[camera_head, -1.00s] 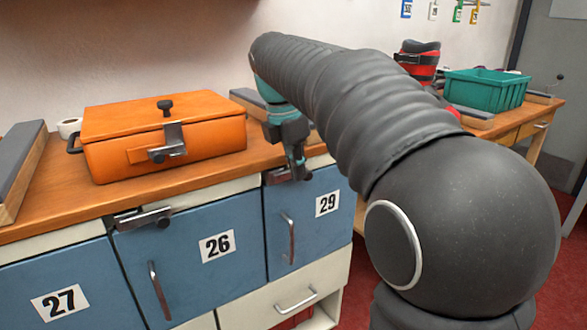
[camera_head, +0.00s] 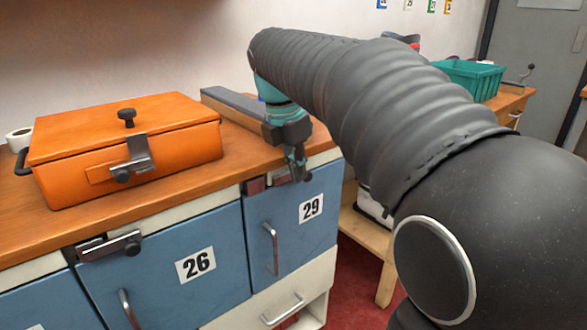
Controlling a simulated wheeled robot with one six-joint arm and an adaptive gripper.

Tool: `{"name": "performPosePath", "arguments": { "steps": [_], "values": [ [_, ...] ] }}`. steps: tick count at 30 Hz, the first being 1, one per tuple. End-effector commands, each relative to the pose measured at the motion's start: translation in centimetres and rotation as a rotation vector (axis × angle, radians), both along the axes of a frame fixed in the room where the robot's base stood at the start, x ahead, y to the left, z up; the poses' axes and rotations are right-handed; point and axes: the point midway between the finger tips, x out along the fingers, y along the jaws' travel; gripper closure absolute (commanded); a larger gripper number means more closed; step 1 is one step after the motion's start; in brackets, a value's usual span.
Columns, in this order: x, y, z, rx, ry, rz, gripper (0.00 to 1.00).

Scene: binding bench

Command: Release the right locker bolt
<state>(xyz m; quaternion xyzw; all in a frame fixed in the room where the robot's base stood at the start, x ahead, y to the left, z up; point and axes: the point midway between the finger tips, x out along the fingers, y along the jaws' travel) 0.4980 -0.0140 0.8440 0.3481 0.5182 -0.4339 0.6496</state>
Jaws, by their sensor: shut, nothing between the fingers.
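The right locker door, blue and marked 29 (camera_head: 290,228), is closed beneath the wooden bench top. Its bolt (camera_head: 255,186) sits at the door's top edge: a dark metal plate at the left, with a small dark red patch beside it. The bolt's right part is mostly hidden behind my gripper (camera_head: 302,174). My gripper points down, shut and empty, in front of the door top at the bolt's right end. I cannot tell whether it touches the bolt.
Locker 26 (camera_head: 160,268) has a similar bolt (camera_head: 112,245) with a dark knob. An orange latched case (camera_head: 125,150) and a grey-topped wooden block (camera_head: 232,106) lie on the bench top (camera_head: 180,185). A teal bin (camera_head: 470,80) stands farther right. Red floor shows at right.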

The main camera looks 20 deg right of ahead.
Motion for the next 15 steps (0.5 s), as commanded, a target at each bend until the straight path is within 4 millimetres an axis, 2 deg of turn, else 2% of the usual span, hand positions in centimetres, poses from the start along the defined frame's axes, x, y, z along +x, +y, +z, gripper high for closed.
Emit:
{"name": "performPosePath", "arguments": {
  "steps": [5,11,12,15],
  "values": [
    [-0.2,0.2,0.2,-0.007,0.003,-0.005,1.0],
    [-1.0,2.9,1.2,-0.004,0.001,-0.004,1.0],
    [-1.3,3.6,1.4,-0.003,0.0,-0.004,1.0],
    [-1.2,3.8,3.5,-0.002,-0.005,-0.009,1.0]
  ]
}}
